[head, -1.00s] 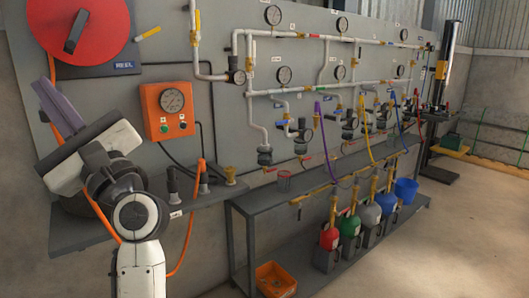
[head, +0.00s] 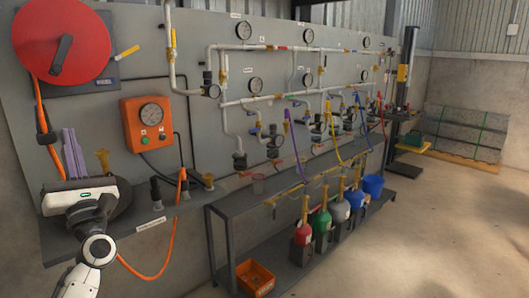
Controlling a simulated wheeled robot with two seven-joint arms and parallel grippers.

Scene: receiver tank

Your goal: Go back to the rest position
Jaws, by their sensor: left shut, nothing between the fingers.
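My left gripper (head: 69,132) is at the left of the head view, over the left end of the grey shelf (head: 180,212) and in front of the grey panel. Its purple fingers point up and are close together, with nothing seen between them. My left arm comes in from the lower left corner and hides part of the shelf's left end. My right gripper is not in view.
A red hose reel (head: 62,48) and an orange gauge box (head: 147,124) are on the panel near my left gripper. An orange hose (head: 160,268) hangs below the shelf. A grey bench (head: 290,196) stands to the right.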

